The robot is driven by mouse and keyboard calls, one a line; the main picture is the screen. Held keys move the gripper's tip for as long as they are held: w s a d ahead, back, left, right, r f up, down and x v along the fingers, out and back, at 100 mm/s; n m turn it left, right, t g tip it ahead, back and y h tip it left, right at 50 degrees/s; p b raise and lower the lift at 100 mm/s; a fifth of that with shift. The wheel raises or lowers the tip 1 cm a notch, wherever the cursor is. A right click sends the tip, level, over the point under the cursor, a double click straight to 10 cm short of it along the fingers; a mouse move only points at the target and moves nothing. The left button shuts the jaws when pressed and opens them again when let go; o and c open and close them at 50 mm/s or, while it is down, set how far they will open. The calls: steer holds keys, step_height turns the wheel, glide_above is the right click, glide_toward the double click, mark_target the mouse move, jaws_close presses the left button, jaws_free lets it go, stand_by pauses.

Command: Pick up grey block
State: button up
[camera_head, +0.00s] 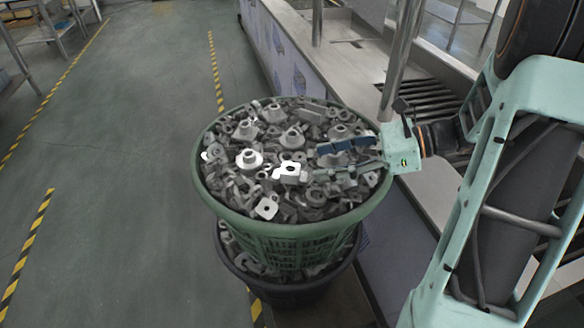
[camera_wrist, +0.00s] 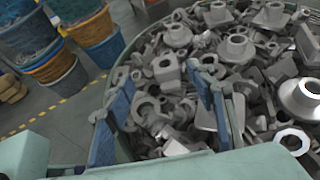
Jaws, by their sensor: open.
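Many grey metal parts fill the green basket (camera_head: 290,232), so I cannot tell for certain which one is the grey block. A pale, squarish block with a round hole (camera_head: 290,172) lies on top near the middle of the heap. Another squarish holed block (camera_head: 267,208) lies nearer the front rim. My gripper (camera_head: 326,160) is open over the right side of the heap, its fingers pointing left. In the wrist view my gripper (camera_wrist: 158,80) has its two blue fingers apart, with a squarish holed part (camera_wrist: 167,72) seen between their tips. Nothing is held.
The green basket stands on a dark basket (camera_head: 285,290) that also holds parts. A metal tank or bench (camera_head: 345,70) runs close behind and right. Stacked blue and orange baskets (camera_wrist: 50,60) show in the wrist view.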

mark_target(286, 170)
steer(key=x, duration=0.4)
steer(key=shift+s, duration=0.1)
steer(key=a+f, duration=0.1)
steer(key=w+a+f, duration=0.1)
steer(key=a, duration=0.1)
steer(key=a+f, duration=0.1)
steer(key=shift+w+a+b, duration=0.2)
steer(key=shift+w+b, duration=0.2)
steer(key=c, duration=1.2)
steer(key=shift+c, duration=0.7)
steer(key=shift+r, duration=0.15)
